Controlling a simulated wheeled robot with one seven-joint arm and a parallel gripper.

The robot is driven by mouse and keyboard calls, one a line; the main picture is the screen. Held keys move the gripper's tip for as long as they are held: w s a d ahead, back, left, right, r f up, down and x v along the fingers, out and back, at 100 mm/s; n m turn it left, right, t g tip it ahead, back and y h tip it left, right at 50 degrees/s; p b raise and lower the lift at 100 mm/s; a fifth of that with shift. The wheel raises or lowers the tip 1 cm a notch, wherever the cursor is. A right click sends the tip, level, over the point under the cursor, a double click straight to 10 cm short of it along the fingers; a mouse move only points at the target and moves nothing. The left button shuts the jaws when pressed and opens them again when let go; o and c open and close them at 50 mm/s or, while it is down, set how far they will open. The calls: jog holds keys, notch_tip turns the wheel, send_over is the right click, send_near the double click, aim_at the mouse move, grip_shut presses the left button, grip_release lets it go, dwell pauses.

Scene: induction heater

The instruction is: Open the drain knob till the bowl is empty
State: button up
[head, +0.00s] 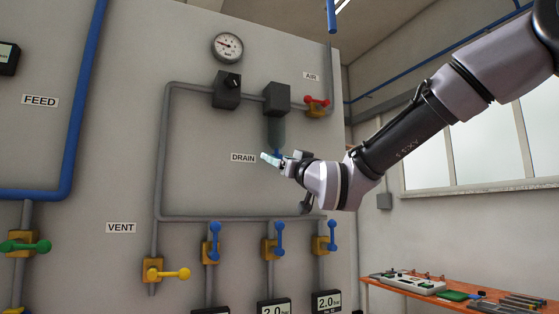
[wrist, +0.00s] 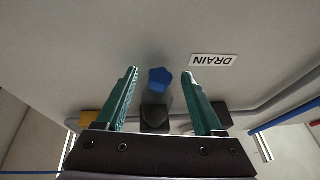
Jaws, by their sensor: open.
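The blue drain knob (wrist: 159,79) shows between the two green fingers of my gripper (wrist: 160,73) in the wrist view. The fingers are apart, with a gap on each side of the knob. In the head view, my gripper (head: 268,158) is at the knob, beside the DRAIN label (head: 243,158), and hides most of it. The grey translucent bowl (head: 276,132) hangs under a black block (head: 276,98). I cannot tell the liquid level in the bowl.
A red-handled AIR valve (head: 316,104) is right of the bowl. A black regulator block (head: 228,90) and round gauge (head: 227,47) are left. Blue-handled valves (head: 275,240) stand below. An orange bench (head: 470,300) with tools is at lower right.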

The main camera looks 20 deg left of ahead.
grip_shut()
jog(key=shift+w+d+n+g+y, duration=0.1)
jog(key=shift+w+n+g+y, duration=0.05)
jog(key=shift+n+g+y, duration=0.3)
jog(key=shift+w+d+n+g+y, duration=0.1)
jog(key=shift+n+g+y, duration=0.15)
jog(key=shift+g+y, duration=0.3)
jog(key=shift+n+g+y, duration=0.9)
jog(key=shift+g, duration=0.6)
grip_release()
jog(key=shift+s, duration=0.1)
